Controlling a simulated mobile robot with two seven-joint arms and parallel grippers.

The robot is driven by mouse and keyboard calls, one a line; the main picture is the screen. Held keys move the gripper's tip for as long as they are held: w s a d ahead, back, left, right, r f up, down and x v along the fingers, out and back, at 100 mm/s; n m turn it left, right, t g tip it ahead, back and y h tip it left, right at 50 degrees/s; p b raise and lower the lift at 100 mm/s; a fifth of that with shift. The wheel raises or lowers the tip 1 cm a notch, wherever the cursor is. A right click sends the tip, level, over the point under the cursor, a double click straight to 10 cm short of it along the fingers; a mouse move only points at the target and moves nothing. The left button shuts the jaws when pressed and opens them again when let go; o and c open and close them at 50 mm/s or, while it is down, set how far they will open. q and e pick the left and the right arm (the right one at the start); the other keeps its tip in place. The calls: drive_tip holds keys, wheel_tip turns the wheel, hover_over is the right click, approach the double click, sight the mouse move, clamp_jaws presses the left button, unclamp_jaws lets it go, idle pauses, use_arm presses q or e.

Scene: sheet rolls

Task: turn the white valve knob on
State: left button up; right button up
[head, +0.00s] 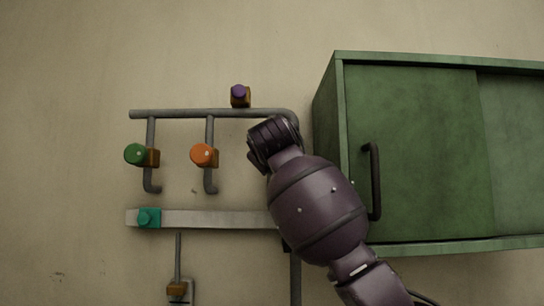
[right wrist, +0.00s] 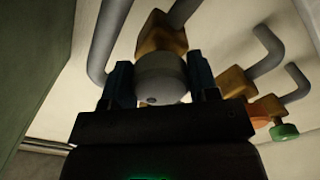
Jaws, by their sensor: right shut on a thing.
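The white valve knob (right wrist: 161,78) shows in the right wrist view, on a brass valve body (right wrist: 160,36) on a grey pipe. My right gripper (right wrist: 161,82) is shut on it, with one dark blue finger on each side. A small dark dot shows near the knob's lower edge. In the head view my right arm and hand (head: 272,140) hide the white knob. My left gripper is in neither view.
Orange (head: 204,155), green (head: 136,154) and purple (head: 239,91) knobs sit on the pipework (head: 200,113) to the left. A teal block (head: 148,218) is on a pale rail (head: 215,219). A green cabinet (head: 420,150) with a dark handle (head: 374,180) stands close to my right arm.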

drive_tip(key=shift+n, duration=0.3)
drive_tip(key=o, duration=0.9)
use_arm(q)
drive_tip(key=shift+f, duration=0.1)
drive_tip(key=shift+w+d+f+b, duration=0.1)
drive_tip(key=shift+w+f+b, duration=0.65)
drive_tip(key=shift+b, duration=0.95)
use_arm(e)
drive_tip(key=shift+s, duration=5.45)
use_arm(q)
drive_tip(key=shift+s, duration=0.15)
